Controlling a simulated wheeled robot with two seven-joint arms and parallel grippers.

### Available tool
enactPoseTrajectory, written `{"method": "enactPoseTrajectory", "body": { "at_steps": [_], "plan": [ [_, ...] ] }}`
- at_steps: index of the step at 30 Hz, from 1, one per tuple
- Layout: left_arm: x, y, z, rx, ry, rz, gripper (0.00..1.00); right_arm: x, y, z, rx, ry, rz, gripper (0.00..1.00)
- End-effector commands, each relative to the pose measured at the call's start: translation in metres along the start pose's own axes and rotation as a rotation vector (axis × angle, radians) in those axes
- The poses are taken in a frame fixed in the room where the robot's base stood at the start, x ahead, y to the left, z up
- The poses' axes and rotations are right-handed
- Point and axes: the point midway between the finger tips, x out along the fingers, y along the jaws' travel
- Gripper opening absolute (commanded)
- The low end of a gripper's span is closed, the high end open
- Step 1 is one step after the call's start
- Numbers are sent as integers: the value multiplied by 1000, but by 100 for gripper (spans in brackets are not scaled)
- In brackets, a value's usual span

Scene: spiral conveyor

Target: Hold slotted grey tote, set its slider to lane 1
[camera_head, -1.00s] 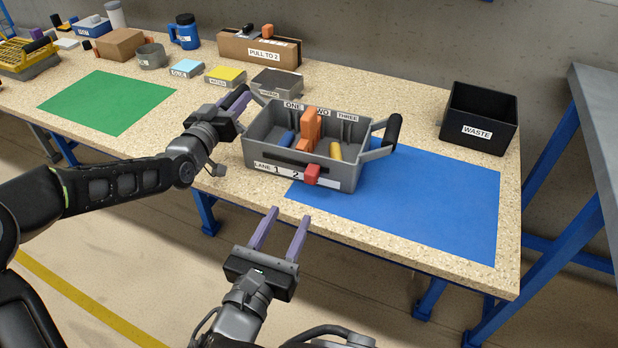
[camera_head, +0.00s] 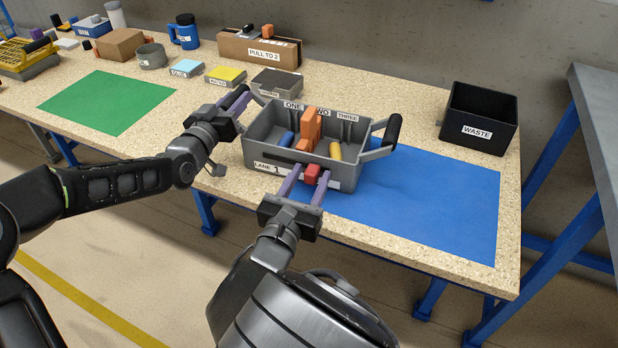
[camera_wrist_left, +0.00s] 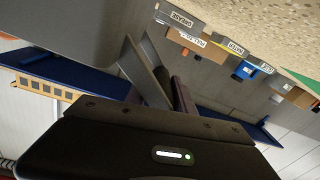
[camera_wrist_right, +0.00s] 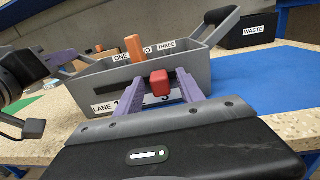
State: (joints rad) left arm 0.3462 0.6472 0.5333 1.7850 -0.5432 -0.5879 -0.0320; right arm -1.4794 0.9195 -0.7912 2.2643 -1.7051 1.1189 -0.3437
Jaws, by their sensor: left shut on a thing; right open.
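The slotted grey tote (camera_head: 262,150) stands at the left edge of the blue mat, with labels ONE, TWO, THREE at the back and LANE numbers on its front. Its red slider (camera_head: 312,171) sits on the front slot, right of the printed 1; it also shows in the right wrist view (camera_wrist_right: 160,83). An orange divider (camera_head: 311,127) stands inside. My left gripper (camera_head: 236,103) is shut on the tote's left handle (camera_wrist_left: 148,72). My right gripper (camera_head: 304,187) is open, its purple fingers on either side of the red slider, a gap visible on each side.
Blue and yellow cylinders lie in the tote. A black WASTE bin (camera_head: 478,120) stands at the right. Small boxes and a cardboard box (camera_head: 258,50) line the back. The green mat (camera_head: 107,101) and most of the blue mat (camera_head: 430,205) are clear.

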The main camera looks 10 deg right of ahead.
Motion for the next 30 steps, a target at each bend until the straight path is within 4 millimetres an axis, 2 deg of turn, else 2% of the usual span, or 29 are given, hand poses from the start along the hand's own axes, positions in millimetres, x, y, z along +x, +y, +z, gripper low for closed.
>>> {"method": "enactPoseTrajectory", "body": {
  "at_steps": [1,5,21,30],
  "plan": [
    [-1,-1,10,1,-18,0,0,0,0,-1,0,0,0,45],
    [-1,-1,10,1,-18,0,0,0,0,-1,0,0,0,45],
    [-1,-1,10,1,-19,0,0,0,0,-1,0,0,0,0],
    [-1,-1,10,1,-19,0,0,0,0,-1,0,0,0,0]
  ]
}}
